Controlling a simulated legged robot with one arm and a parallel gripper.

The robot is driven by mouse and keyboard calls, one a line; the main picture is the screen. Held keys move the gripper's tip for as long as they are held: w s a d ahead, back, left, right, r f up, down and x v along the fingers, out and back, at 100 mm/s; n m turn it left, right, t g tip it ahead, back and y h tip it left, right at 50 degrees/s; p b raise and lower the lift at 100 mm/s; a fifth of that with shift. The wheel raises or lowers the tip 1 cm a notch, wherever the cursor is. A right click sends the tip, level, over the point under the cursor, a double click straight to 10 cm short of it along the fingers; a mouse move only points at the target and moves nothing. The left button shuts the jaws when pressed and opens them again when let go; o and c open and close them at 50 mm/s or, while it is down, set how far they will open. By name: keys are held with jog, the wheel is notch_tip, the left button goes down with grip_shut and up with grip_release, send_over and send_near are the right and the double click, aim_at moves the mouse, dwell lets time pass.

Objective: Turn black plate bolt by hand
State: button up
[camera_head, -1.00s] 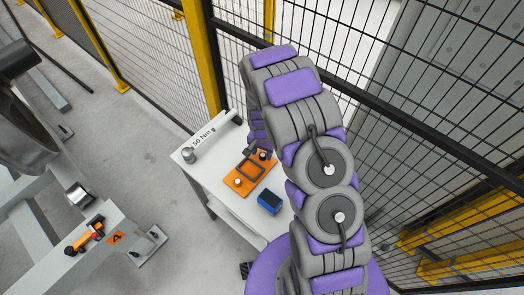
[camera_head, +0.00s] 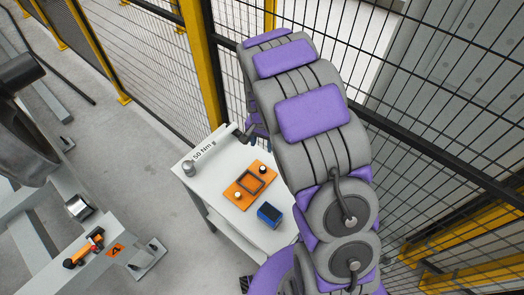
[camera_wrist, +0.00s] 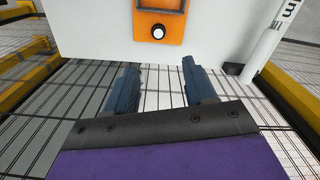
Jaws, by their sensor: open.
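The orange plate (camera_head: 233,187) lies on the white table, with a dark frame in its middle. The black bolt (camera_head: 262,169) stands at its far right corner, and a pale bolt (camera_head: 237,195) stands at its near left corner. In the wrist view, the orange plate (camera_wrist: 175,34) is at the top edge, cut off, with a black-ringed, white-topped bolt (camera_wrist: 158,32) on it. My gripper (camera_wrist: 159,66) is open and empty, its dark blue fingers pointing toward that bolt but apart from it. In the head view, my gripper (camera_head: 249,135) is at the table's far edge, partly hidden by my arm.
A torque wrench marked 50 Nm (camera_head: 188,169) lies along the table's far left edge; it also shows in the wrist view (camera_wrist: 270,40). A blue box (camera_head: 269,214) stands near the plate. Mesh fence (camera_head: 420,110) and yellow posts (camera_head: 203,62) rise close behind and beside my arm.

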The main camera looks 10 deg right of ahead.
jog(key=shift+r, duration=1.4)
jog(key=s+r+n+b, duration=0.2)
jog(key=s+r, duration=0.3)
jog(key=s, duration=0.3)
jog(key=s+r+n+b, duration=0.1)
jog(key=s+r+b, duration=0.1)
jog(key=s+r, duration=0.5)
jog(key=s+f+n+g+b, duration=0.1)
jog(key=s+n, duration=0.3)
jog(key=s, duration=1.5)
jog(key=shift+s+n+g+b, duration=0.3)
jog(key=shift+s+g+b, duration=0.1)
jog(key=shift+b, duration=0.25)
